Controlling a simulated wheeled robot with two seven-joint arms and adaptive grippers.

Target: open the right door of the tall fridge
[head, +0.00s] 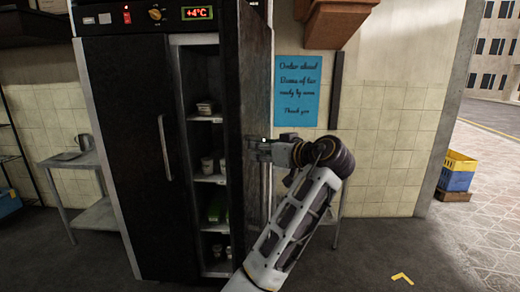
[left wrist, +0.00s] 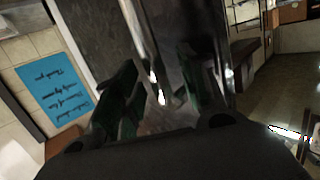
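The tall black fridge (head: 130,130) stands at the left centre of the head view. Its left door, with a long vertical handle (head: 165,148), is closed. Its right door (head: 252,80) stands swung out, and the shelves show through the gap. My left gripper (head: 258,150) is at the right door about mid-height. In the left wrist view its two dark fingers (left wrist: 155,85) are spread apart, with a bright narrow strip of the door between them. I cannot tell whether that strip is the handle or the door's edge. My right gripper is not in view.
Fridge shelves (head: 210,179) hold small containers. A blue notice (head: 298,90) hangs on the tiled wall (head: 390,140) to the right. A metal side table (head: 98,214) stands left of the fridge. Yellow and blue crates (head: 457,172) stand far right.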

